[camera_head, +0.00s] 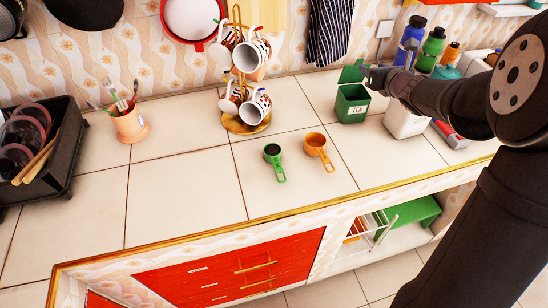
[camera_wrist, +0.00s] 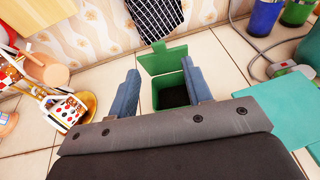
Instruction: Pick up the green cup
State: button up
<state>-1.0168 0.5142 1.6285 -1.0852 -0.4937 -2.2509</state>
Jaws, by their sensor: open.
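A small green measuring cup (camera_head: 272,152) lies on the tiled counter near its front edge, its handle pointing toward the front. It does not show in the wrist view. An orange measuring cup (camera_head: 315,142) lies just to its right. My gripper (camera_head: 368,76) is at the back right, up beside the raised lid of a green tea box (camera_head: 352,105), well away from the green cup. In the wrist view my gripper (camera_wrist: 160,68) is open, with nothing visibly held. The open tea box (camera_wrist: 171,92) shows beyond and between the fingers; contact cannot be told.
A mug stand (camera_head: 247,118) with several mugs stands behind the green cup. A utensil pot (camera_head: 131,126) and a dark dish rack (camera_head: 45,150) are at left. A white box (camera_head: 404,122) and bottles (camera_head: 432,47) crowd the back right.

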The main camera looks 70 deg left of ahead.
jog(key=m+g+h, duration=0.2)
jog(key=m+h, duration=1.3)
jog(key=m, duration=2)
send_over(276, 162)
notch_tip(276, 162, down, 2)
jog(key=f, duration=1.1)
jog(key=shift+w+d+f, duration=0.15)
jog(key=shift+w+f, duration=0.05)
jog(key=shift+f, duration=0.2)
jog(key=shift+s+f, duration=0.15)
jog(key=shift+f, duration=2.7)
grip_shut()
